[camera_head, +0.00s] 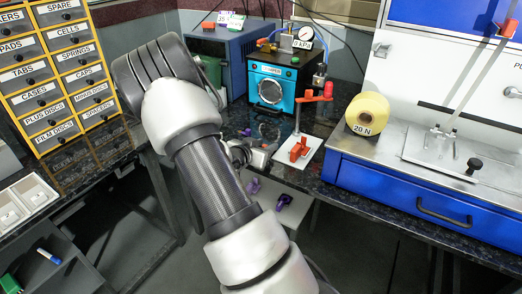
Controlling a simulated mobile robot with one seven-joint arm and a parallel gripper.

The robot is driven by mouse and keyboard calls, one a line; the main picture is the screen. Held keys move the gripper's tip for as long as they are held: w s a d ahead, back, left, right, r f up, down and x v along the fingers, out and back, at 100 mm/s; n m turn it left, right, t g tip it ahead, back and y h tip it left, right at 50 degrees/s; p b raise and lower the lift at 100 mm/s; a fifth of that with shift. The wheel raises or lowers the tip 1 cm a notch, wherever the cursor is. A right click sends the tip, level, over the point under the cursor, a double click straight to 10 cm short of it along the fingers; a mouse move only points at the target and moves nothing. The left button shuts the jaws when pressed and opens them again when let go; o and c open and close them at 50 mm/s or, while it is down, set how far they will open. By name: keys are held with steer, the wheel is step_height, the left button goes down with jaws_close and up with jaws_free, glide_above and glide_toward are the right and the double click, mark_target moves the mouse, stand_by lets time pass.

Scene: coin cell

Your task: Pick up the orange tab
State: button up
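An orange-red piece (299,150) lies on a small white plate (313,153) on the dark counter, right of the picture's middle. I cannot tell for sure if it is the orange tab, as other orange-red parts show: one on the upright stand (311,98) behind the plate, and a small one at the upper right (505,30). My gripper (262,158) is low at the counter's front edge, just left of the white plate. My arm partly hides it, and its fingers are too small to read.
A blue-fronted machine with a gauge (271,88) stands behind the plate. A yellow roll marked 20 N (367,113) and a blue-drawered bench (420,208) are on the right. Purple pieces (284,201) sit on a lower shelf. Labelled yellow drawers (60,77) stand on the left.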

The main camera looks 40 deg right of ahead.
mark_target(265, 145)
jaws_close()
step_height(265, 145, up, 10)
steer(key=p, duration=0.3)
steer(key=shift+p, duration=0.3)
